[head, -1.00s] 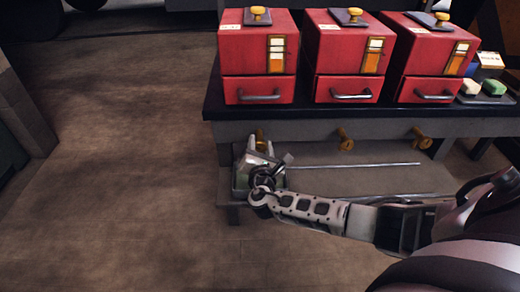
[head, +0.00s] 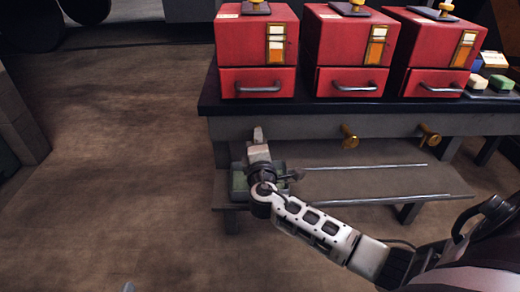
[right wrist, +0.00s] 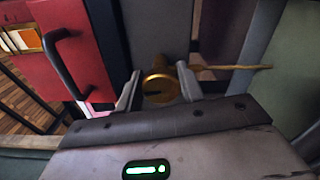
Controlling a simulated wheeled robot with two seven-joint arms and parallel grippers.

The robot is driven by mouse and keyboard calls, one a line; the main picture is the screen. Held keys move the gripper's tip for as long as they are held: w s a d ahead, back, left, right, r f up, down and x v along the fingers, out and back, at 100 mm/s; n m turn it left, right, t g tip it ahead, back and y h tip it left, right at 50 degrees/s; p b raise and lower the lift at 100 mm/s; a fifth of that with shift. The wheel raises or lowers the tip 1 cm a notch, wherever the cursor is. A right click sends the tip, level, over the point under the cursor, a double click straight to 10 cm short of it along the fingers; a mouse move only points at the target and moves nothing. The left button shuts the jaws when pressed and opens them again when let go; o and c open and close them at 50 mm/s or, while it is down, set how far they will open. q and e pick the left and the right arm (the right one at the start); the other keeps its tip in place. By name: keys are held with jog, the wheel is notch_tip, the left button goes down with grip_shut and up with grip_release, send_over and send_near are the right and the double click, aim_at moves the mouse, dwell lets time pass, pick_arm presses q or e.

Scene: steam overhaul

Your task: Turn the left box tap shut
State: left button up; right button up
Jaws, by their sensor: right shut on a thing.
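Three red boxes stand in a row on a dark bench; the left box (head: 257,50) is above my right gripper. The brass left box tap (right wrist: 160,88) is between the two fingers of my right gripper (right wrist: 158,88) in the right wrist view. The gripper is shut on it, and a thin brass piece sticks out to the right behind. In the head view my right gripper (head: 258,135) is at the bench front below the left box and hides that tap.
Two more brass taps, the middle one (head: 349,136) and the right one (head: 428,135), stick out of the bench front. A lower shelf (head: 370,181) with metal rails runs beneath. A greenish tray (head: 239,183) is on its left end. The floor at left is clear.

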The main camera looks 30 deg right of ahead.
jog(key=shift+f+m+b, duration=0.2)
jog(key=shift+m+b, duration=0.3)
jog(key=shift+m, duration=0.3)
pick_arm(q)
jog(key=shift+w+d+r+n+t+h, duration=0.1)
jog(key=shift+d+r+n+t+h, duration=0.1)
jog(key=shift+r, duration=0.2)
jog(key=shift+w+d+r+n+t+h, duration=0.1)
jog(key=shift+r+n+h, duration=0.1)
jog(key=shift+r, duration=0.15)
pick_arm(e)
jog(key=shift+m, duration=0.4)
jog(key=shift+r, duration=0.1)
jog(key=o, duration=0.9)
jog(key=shift+s, duration=0.1)
pick_arm(q)
jog(key=shift+f, duration=0.15)
jog(key=shift+s+f, duration=0.1)
